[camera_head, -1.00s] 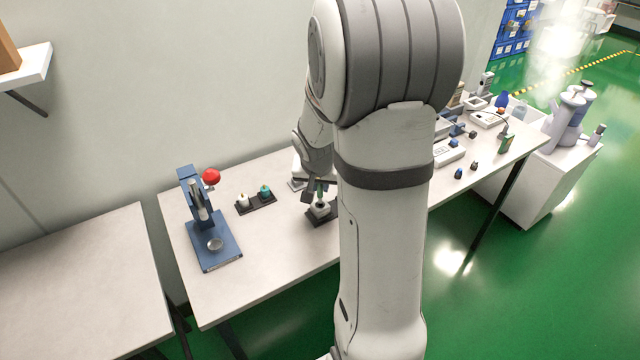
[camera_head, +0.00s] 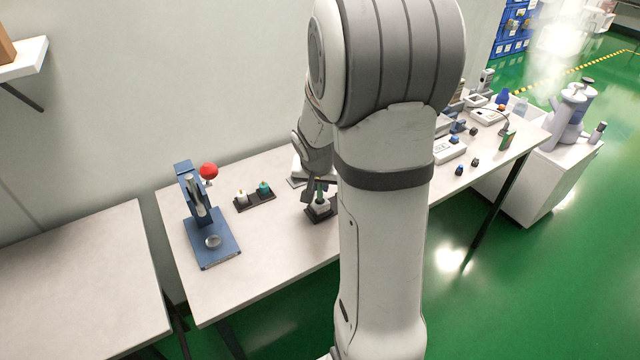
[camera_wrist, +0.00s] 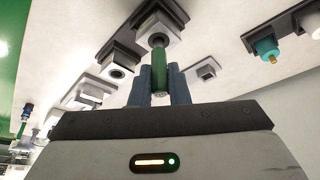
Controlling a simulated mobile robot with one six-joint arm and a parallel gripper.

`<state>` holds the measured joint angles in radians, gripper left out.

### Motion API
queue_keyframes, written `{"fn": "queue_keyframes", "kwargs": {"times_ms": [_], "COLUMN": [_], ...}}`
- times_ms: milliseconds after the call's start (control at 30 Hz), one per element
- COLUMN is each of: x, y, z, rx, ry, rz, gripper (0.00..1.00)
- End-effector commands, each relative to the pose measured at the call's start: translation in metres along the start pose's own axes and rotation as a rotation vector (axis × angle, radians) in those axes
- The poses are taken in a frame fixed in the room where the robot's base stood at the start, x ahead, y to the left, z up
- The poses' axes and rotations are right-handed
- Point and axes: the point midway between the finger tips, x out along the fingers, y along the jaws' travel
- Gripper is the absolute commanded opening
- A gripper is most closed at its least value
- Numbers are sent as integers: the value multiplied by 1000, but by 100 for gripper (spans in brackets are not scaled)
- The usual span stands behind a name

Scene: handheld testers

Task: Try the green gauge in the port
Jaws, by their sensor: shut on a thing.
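The green gauge (camera_wrist: 159,72) is upright between the two fingers of my gripper (camera_wrist: 160,90) in the wrist view. My gripper is shut on it. The gauge's far end is at the round hole of a white port block (camera_wrist: 172,23) on a dark base. I cannot tell how deep the end is in the hole. In the head view my gripper (camera_head: 320,190) is over the dark-based block (camera_head: 320,213) on the bench, partly hidden by my arm.
In the wrist view, other white blocks (camera_wrist: 117,71) stand nearby. In the head view, a dark tray (camera_head: 256,205) holds a white and a teal-topped piece, left of my gripper. A blue press (camera_head: 215,250) with a red knob stands further left. Bare bench lies between.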

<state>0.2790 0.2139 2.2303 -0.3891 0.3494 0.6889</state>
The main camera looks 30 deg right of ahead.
Motion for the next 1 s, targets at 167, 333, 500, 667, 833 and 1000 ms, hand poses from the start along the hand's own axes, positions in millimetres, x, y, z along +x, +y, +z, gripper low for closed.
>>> {"fn": "queue_keyframes", "kwargs": {"times_ms": [167,333,500,667,833,1000], "x": [3,5,7,7,7,7], "y": [0,0,0,-1,-1,-1], "z": [1,2,3,3,3,3], "rx": [0,0,0,-1,-1,-1], "ry": [0,0,0,0,0,0], "rz": [0,0,0,-1,-1,-1], "gripper": [0,0,0,0,0,0]}}
